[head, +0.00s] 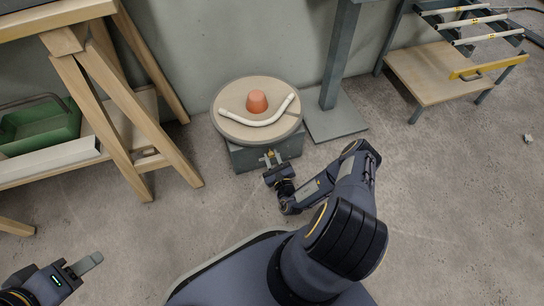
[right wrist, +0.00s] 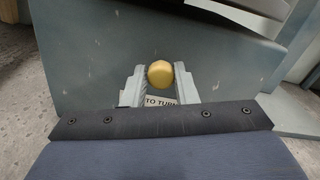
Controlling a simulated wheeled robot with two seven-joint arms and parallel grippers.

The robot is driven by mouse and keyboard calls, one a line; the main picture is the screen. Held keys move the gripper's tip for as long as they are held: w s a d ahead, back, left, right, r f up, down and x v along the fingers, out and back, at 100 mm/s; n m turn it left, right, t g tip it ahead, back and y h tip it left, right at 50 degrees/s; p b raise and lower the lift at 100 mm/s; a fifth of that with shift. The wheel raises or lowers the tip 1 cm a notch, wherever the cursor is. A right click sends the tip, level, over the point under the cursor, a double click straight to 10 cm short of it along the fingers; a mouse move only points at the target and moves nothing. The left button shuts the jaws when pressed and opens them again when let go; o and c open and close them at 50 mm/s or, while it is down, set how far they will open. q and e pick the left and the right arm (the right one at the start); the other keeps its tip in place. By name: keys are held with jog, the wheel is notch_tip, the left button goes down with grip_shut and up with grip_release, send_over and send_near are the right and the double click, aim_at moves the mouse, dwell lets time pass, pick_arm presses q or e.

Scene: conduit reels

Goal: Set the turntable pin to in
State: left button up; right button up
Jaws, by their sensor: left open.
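The turntable (head: 226,127) is a round beige disc on a grey box base (head: 240,158). The turntable pin shows as a round yellow knob (right wrist: 160,73) on the base's front face in the right wrist view. My right gripper (head: 271,157) is at that face, its two light fingers on either side of the knob. The fingers are close to the knob; whether they press on it is unclear. The pin's shaft is hidden. A label (right wrist: 162,101) reading "TO TURN" is partly visible between the fingers. My left gripper (head: 88,264) is open and empty at the lower left.
An orange cone-like piece (head: 257,101) and a curved white conduit (head: 258,122) lie on the disc. A grey post (head: 338,60) stands behind right. A wooden trestle with a green crate (head: 40,124) is at left, a low rack (head: 430,75) at right. Floor between is clear.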

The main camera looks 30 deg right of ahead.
jog(key=shift+o, duration=1.4)
jog(key=shift+w+d, duration=0.1)
jog(key=shift+w, duration=0.05)
jog(key=p+v, duration=0.3)
jog(key=v, duration=0.4)
jog(key=shift+s, duration=0.4)
